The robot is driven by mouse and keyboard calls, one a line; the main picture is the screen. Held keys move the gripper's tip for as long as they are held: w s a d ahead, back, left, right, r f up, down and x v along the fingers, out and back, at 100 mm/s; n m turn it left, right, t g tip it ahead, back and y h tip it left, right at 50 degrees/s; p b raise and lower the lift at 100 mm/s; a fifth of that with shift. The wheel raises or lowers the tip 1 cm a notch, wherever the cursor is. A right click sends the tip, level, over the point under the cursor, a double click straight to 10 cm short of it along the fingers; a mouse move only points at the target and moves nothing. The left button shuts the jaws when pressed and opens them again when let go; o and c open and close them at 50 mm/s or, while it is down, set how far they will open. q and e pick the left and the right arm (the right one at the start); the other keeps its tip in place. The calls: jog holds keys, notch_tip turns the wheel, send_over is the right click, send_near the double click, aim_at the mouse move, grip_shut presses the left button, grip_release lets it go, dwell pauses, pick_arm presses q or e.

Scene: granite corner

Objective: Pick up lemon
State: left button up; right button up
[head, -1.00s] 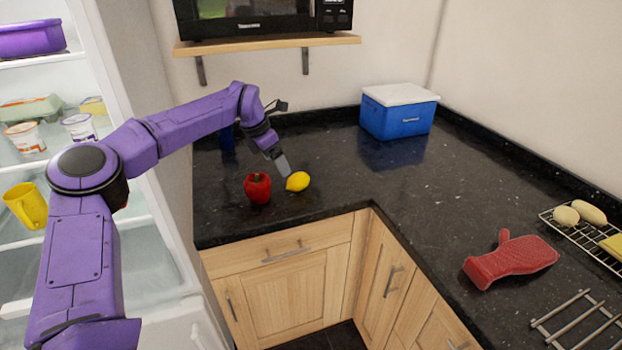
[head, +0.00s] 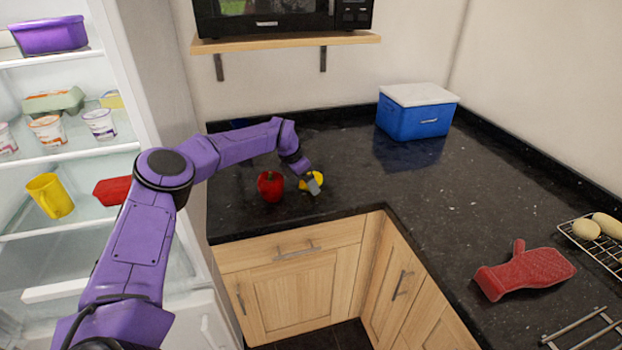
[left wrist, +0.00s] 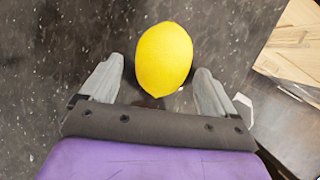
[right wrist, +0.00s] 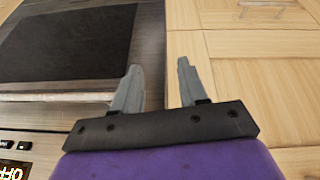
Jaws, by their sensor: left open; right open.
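A yellow lemon (head: 317,179) lies on the dark granite counter (head: 350,190), just right of a red bell pepper (head: 271,186). My left gripper (head: 314,185) is at the lemon and hides part of it in the head view. In the left wrist view the lemon (left wrist: 164,59) sits between and just beyond the tips of my left gripper (left wrist: 160,75), whose fingers are open and empty. My right gripper (right wrist: 155,78) shows only in the right wrist view, open and empty, facing wooden cabinet fronts and a dark panel.
A blue cooler box (head: 415,115) with a white lid stands at the back. A red oven mitt (head: 525,270) and a wire rack (head: 600,240) lie at the right. A microwave (head: 285,15) sits on a shelf above. The open fridge (head: 95,165) is at the left.

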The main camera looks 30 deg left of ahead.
pick_arm(q)
jog(key=shift+w, duration=0.1)
jog(key=c, duration=1.2)
